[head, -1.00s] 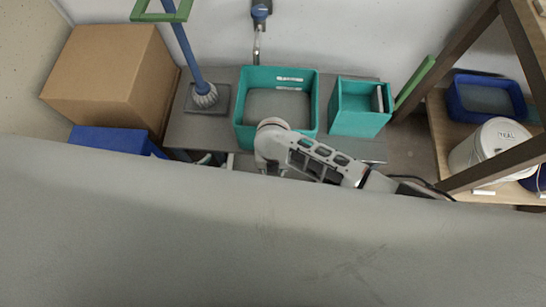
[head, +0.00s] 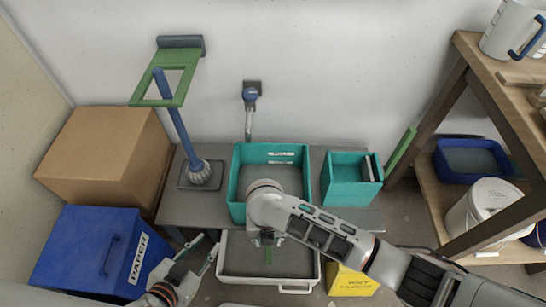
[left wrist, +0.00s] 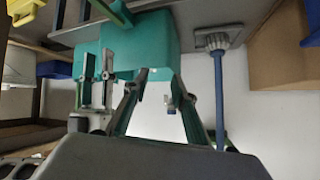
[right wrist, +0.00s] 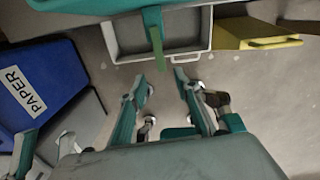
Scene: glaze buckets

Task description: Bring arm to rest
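My left gripper (head: 204,248) is low in front of the grey bench, beside the blue paper bin. In the left wrist view its two fingers (left wrist: 160,100) stand apart with nothing between them. My right arm reaches in from the right, its wrist above the front edge of the teal tub (head: 238,185). The right gripper (head: 264,238) points down and is partly hidden by its wrist in the head view. In the right wrist view its fingers (right wrist: 160,85) are spread and empty, above the floor.
A grey bench (head: 205,213) holds the tub, a smaller teal box (head: 345,190) and a brush (head: 178,118). A white-rimmed tray (head: 297,288), yellow box (head: 352,283) and blue paper bin (head: 85,245) stand in front. A cardboard box (head: 100,155) is left, a wooden shelf (head: 440,205) right.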

